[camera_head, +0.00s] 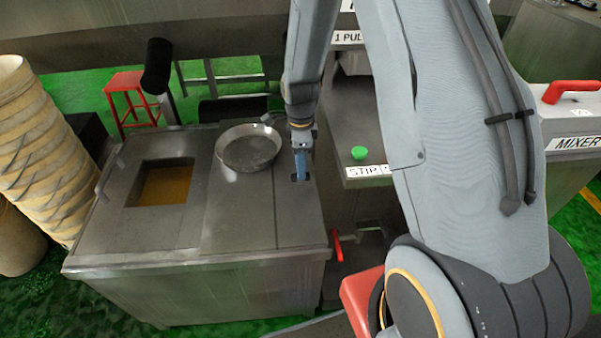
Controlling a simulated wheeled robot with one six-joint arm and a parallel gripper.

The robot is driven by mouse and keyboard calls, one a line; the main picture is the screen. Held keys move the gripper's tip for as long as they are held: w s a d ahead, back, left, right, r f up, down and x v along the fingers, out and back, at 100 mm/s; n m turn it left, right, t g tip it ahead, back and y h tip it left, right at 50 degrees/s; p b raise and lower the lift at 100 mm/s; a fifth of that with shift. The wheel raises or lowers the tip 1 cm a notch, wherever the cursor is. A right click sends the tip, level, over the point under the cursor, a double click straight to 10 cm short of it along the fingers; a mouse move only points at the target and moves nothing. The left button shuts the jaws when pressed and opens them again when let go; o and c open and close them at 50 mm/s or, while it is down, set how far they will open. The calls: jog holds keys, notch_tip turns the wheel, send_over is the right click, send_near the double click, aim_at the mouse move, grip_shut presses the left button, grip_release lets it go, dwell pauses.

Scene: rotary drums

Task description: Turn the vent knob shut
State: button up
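My gripper (301,170) points down at the right part of the steel cabinet top (235,215), just right of the round metal pan. Its blue fingers are small and seen edge-on, so I cannot tell whether they are open or shut. A small dark patch shows on the top at the fingertips; whether they touch a knob there is hidden. No part is clearly marked as the vent knob. A small green knob (359,153) sits on the steel ledge to the right, above a partly covered label reading "STIP". My gripper is apart from it.
The round pan (249,147) and a square opening with brown contents (165,186) are on the cabinet top. A red lever (337,246) is at the cabinet's right side. A red stool (127,92) stands behind. A mixer box with red handle (574,91) is right.

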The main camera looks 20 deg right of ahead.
jog(key=shift+r, duration=1.75)
